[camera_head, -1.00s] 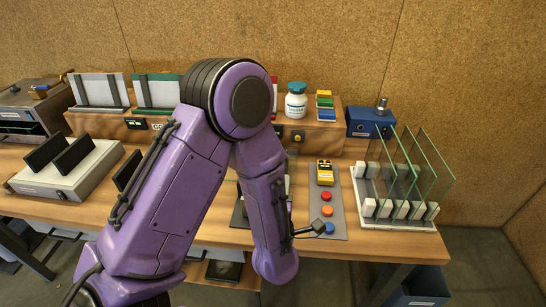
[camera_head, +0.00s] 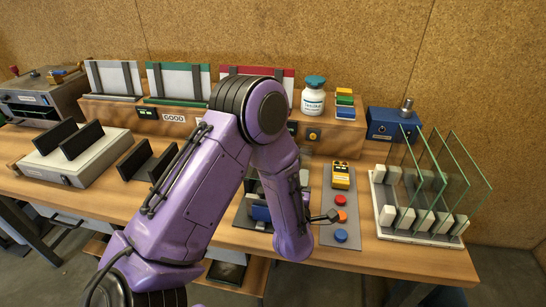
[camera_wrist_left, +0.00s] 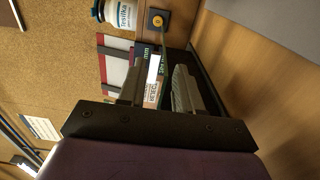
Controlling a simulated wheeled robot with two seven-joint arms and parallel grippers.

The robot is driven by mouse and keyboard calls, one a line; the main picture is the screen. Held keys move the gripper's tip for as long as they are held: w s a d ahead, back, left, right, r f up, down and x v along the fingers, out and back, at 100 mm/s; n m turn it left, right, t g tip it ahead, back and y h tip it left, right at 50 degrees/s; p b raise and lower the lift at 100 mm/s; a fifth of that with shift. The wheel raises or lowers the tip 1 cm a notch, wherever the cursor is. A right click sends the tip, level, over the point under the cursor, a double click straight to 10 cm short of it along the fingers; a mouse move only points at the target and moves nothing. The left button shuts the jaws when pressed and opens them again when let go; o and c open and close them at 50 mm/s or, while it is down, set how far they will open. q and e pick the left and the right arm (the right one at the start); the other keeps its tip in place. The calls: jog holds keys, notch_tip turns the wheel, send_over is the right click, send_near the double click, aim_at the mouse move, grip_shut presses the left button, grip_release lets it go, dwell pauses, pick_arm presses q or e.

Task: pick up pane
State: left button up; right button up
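Several clear glass panes with green edges (camera_head: 462,178) stand upright in a white slotted rack (camera_head: 404,234) at the right end of the bench. My left arm crosses the middle of the head view, and its forearm hides most of the gripper there. In the left wrist view my left gripper (camera_wrist_left: 157,85) shows two grey fingers apart, with a gap between them. A thin green edge shows beyond the gap; I cannot tell whether it is a pane. My right gripper is in neither view.
A dark fixture with a blue part (camera_head: 260,213) lies partly behind my forearm. A button panel (camera_head: 341,208) lies left of the rack. A white bottle (camera_head: 313,101) and a blue box (camera_head: 391,125) stand behind. A grey device (camera_head: 72,155) sits left.

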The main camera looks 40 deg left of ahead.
aim_at(305, 168)
pick_arm(q)
jog(key=x, duration=0.3)
jog(key=shift+p, duration=0.4)
jog(key=shift+w+a+f, duration=0.2)
jog(key=shift+w, duration=0.05)
jog(key=shift+d, duration=0.1)
grip_shut()
jog(key=shift+r, duration=0.1)
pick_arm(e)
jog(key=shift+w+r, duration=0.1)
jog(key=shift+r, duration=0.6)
pick_arm(q)
jog(key=shift+r, duration=0.3)
notch_tip(305, 168, up, 2)
jog(key=shift+r, duration=0.15)
jog(key=s+d+r+p, duration=0.2)
jog(key=s+r+p, duration=0.2)
jog(key=s+r, duration=0.1)
jog(key=s+d+r+p, duration=0.3)
jog(key=s+r+p, duration=0.2)
jog(key=s, duration=0.3)
jog(key=shift+d, duration=0.25)
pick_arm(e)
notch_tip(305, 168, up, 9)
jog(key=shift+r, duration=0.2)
